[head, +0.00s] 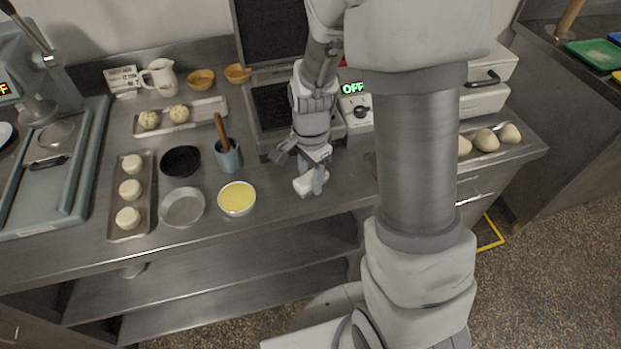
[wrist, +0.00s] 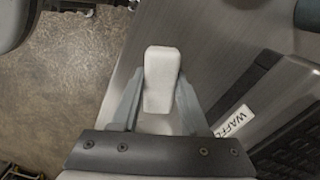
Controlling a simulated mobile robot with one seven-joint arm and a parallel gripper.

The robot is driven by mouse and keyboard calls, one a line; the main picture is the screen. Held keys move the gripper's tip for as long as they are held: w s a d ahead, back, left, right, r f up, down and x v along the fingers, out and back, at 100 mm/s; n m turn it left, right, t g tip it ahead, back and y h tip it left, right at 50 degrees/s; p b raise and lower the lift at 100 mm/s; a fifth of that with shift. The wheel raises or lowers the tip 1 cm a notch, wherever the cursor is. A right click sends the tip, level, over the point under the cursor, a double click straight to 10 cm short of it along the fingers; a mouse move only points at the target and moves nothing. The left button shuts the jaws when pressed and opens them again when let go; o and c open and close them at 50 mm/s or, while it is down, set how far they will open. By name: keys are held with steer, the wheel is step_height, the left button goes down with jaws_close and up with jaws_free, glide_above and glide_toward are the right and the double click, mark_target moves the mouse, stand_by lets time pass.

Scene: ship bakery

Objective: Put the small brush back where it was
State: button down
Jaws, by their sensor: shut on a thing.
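My gripper (head: 312,170) is at the front part of the counter, right of the yellow bowl, with its fingers pointing down. It is shut on a small white block-like thing (wrist: 162,78), which lies between both fingers in the wrist view. I see no bristles on it and cannot tell whether it is the small brush. In the head view the white thing (head: 307,186) shows at the fingertips, over or on the steel counter. A brown-handled tool (head: 220,127) stands tilted in a blue-grey cup (head: 229,160) to the left; its lower end is hidden.
A bowl of yellow liquid (head: 237,197), a black round pan (head: 180,161) and a grey round pan (head: 181,207) stand left. A waffle iron (head: 272,112) is behind my gripper. A dough tray (head: 115,218) lies farther left. The counter's front edge is close.

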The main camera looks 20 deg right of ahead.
steer(key=shift+f, duration=0.4)
steer(key=shift+f, duration=0.15)
steer(key=shift+c, duration=2.1)
jaws_free()
